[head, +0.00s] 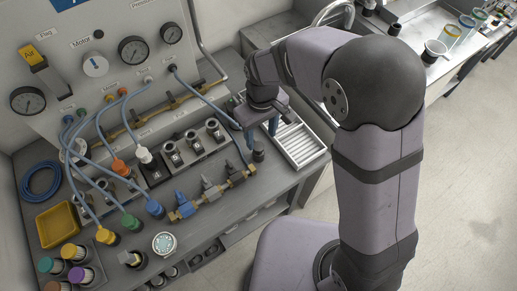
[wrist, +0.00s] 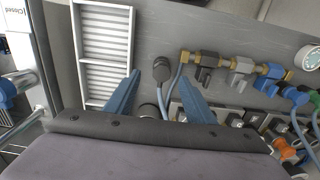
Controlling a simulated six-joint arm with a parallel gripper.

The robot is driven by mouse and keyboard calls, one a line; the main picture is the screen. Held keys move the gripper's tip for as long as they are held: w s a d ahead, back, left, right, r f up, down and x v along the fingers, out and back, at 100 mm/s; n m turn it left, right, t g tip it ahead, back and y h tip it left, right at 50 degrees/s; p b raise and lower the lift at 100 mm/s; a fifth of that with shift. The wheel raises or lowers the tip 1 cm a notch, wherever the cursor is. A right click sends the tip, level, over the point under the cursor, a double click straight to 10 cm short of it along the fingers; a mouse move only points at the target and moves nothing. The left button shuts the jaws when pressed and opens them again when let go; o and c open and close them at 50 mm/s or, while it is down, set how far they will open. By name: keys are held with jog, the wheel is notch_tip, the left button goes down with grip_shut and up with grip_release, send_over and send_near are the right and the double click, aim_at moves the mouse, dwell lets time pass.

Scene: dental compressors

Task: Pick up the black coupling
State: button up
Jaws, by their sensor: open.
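The black coupling (head: 259,154) stands on the grey bench, just left of the white slatted tray. In the wrist view the dark coupling (wrist: 161,68) shows between the tips of my blue fingers, with a blue hose beside it. My gripper (head: 261,135) points down just above the coupling, its fingers apart and nothing held. In the wrist view my gripper (wrist: 159,76) has one finger on each side of the coupling's outline. I cannot tell how much height lies between the fingertips and the coupling.
The white slatted tray (head: 322,152) lies close to the right of the coupling. A brass manifold with valves (head: 212,195) lies to its front left. Black blocks with metal fittings (head: 190,149) and blue hoses stand left. A round gauge (head: 163,244) sits near the front edge.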

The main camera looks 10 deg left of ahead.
aim_at(259, 146)
jog(key=shift+a+f+p, duration=0.2)
jog(key=shift+f+p, duration=0.45)
jog(key=shift+f, duration=1.2)
jog(key=shift+a+f+p, duration=0.15)
jog(key=shift+f+p, duration=0.5)
jog(key=shift+f, duration=1.15)
jog(key=c, duration=1.2)
